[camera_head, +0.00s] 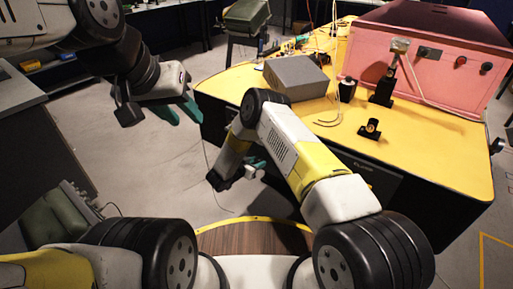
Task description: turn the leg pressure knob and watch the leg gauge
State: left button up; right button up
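I cannot single out a leg pressure knob or a leg gauge. My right arm reaches up and folds back down in front of the table. My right gripper (254,167) is mostly hidden beside it, with a bit of teal showing. Neither gripper touches the pink box.
The yellow table (440,150) holds a grey box (295,76), a black stand (382,90), a small black fitting (370,129) and loose cables. A green case (246,14) stands behind. The table's front right is clear. Open floor lies to the left.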

grip_shut()
jog(key=shift+m+t+y, duration=1)
jog(key=shift+m+t, duration=0.1)
jog(key=shift+m, duration=1)
jog(key=o, duration=0.5)
grip_release()
jog(key=shift+s, duration=0.15)
